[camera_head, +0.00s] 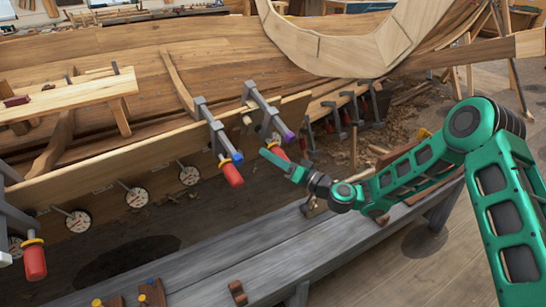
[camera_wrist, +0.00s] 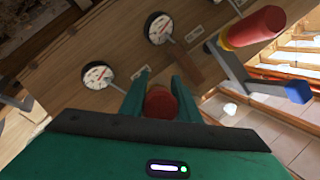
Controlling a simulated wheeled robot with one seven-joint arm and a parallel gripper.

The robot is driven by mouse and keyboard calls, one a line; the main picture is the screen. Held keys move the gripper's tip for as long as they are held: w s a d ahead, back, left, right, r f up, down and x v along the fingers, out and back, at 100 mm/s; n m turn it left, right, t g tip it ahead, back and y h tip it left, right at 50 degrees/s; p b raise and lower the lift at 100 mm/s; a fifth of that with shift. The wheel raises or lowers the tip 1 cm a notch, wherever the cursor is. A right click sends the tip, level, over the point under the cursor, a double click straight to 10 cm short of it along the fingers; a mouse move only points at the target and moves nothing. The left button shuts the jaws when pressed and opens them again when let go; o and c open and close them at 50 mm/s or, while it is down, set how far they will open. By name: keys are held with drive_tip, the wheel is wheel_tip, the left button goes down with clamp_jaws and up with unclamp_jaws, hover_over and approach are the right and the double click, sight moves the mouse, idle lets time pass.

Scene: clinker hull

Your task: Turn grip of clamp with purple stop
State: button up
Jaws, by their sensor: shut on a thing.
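The clamp with the purple stop (camera_head: 289,136) hangs on the plank edge of the hull, its grey bar running up and left. Its red grip (camera_head: 281,154) points down, partly behind my gripper (camera_head: 274,160). In the wrist view my gripper (camera_wrist: 160,98) has its green fingers on both sides of a red grip (camera_wrist: 160,104), shut on it. The purple stop is hidden in the wrist view. A neighbouring clamp with a blue stop (camera_head: 237,158) and red grip (camera_head: 231,174) is just left in the head view; its blue stop (camera_wrist: 298,92) is at right in the wrist view.
A clamp with a yellow collar and red grip (camera_head: 35,262) is at lower left. Several round dials (camera_head: 137,197) sit along the plank. A grey bench (camera_head: 240,260) runs below my arm. More clamps (camera_head: 350,108) stand farther back under the hull.

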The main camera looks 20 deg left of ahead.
drive_tip(key=shift+w+d+f, duration=0.15)
idle(0.3)
drive_tip(key=o, duration=1)
drive_tip(key=shift+o, duration=0.2)
drive_tip(key=v, duration=1)
drive_tip(key=shift+d, duration=0.35)
drive_tip(key=shift+f, duration=0.1)
